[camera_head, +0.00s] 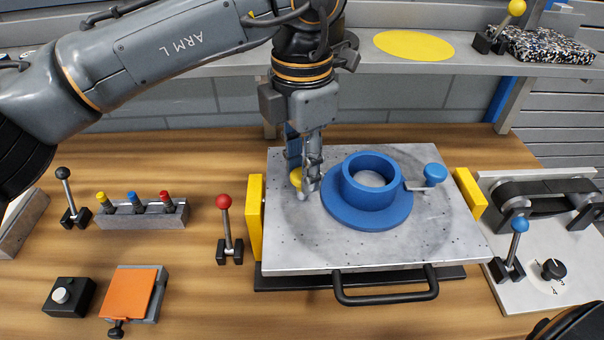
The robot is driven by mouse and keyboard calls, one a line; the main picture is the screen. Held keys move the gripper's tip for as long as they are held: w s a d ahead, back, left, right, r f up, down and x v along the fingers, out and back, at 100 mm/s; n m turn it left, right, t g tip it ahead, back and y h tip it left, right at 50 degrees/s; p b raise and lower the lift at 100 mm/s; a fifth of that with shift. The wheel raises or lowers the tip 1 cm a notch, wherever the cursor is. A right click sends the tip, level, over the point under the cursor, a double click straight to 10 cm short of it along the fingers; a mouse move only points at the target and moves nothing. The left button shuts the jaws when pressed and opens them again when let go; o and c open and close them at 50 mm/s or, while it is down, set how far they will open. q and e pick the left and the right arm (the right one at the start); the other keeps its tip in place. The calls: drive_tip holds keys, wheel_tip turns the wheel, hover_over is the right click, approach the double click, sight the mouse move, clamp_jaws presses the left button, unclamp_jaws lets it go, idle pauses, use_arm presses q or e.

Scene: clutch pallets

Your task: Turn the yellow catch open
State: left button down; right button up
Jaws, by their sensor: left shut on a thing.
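The yellow catch (296,179) is on the left part of the metal plate (300,242), beside the blue ring-shaped part (370,205). My left gripper (306,185) comes down from above and is shut on the yellow catch. Its fingers hide much of the catch, so its exact turn is hard to tell. A second catch with a blue knob (434,174) is on the right side of the blue part. My right gripper is not in view.
Yellow blocks flank the plate at left (255,218) and right (470,193). A black handle (386,296) is at its front. A red-knobbed lever (226,222) stands left. A conveyor (540,200) and a blue-knobbed lever (517,240) are right. A shelf (400,64) runs behind.

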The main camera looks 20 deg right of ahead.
use_arm(q)
drive_tip(key=shift+n+b, duration=0.8)
drive_tip(key=shift+n, duration=0.9)
drive_tip(key=c, duration=1)
unclamp_jaws()
wheel_tip(320, 180, up, 12)
drive_tip(key=shift+r, duration=0.1)
